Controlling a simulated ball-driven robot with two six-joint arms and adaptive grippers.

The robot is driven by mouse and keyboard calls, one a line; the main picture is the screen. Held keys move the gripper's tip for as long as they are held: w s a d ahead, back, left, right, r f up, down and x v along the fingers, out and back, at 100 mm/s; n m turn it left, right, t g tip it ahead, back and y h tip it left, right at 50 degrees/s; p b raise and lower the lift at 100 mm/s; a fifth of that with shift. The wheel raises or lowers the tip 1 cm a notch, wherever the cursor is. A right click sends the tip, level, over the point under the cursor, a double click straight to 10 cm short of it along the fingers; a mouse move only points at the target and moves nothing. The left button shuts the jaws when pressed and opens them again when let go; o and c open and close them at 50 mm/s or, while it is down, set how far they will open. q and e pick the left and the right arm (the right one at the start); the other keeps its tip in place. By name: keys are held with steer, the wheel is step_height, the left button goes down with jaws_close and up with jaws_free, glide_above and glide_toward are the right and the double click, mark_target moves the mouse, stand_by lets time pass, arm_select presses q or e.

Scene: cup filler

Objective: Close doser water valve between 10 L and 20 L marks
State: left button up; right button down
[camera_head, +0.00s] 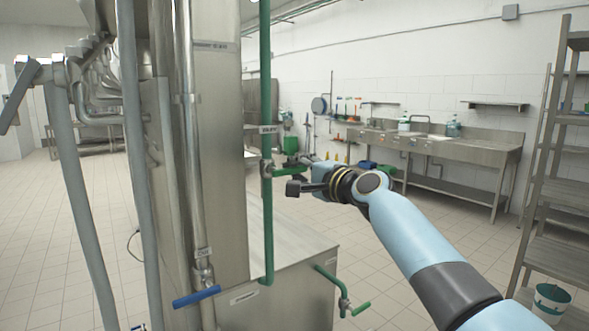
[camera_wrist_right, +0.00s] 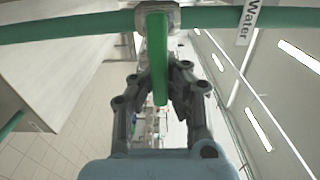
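The green water pipe (camera_head: 266,110) runs upright beside the steel doser column (camera_head: 222,150). Its valve (camera_head: 267,169) has a green lever that points away from the pipe, roughly square to it, towards my right gripper (camera_head: 297,186). In the right wrist view, the green lever (camera_wrist_right: 156,60) reaches from the valve nut between the two dark fingers of my right gripper (camera_wrist_right: 156,78). The fingers look spread around the lever; contact is not clear. A "Water" label (camera_wrist_right: 246,22) is on the pipe. No litre marks are readable. My left gripper is out of view.
A blue-handled valve (camera_head: 196,297) sits low on the steel pipe. Steel sinks (camera_head: 440,145) stand at the back wall, and a shelf rack (camera_head: 555,190) stands at the right. Tiled floor between is open.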

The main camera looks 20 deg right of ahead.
steer(key=shift+s+f, duration=0.1)
steer(key=shift+f, duration=0.45)
steer(key=c, duration=1.3)
jaws_free()
steer(key=shift+s+d+r, duration=0.35)
steer(key=shift+w+a, duration=0.15)
steer(key=shift+w, duration=0.05)
steer(key=shift+s, duration=0.1)
steer(key=v, duration=1.2)
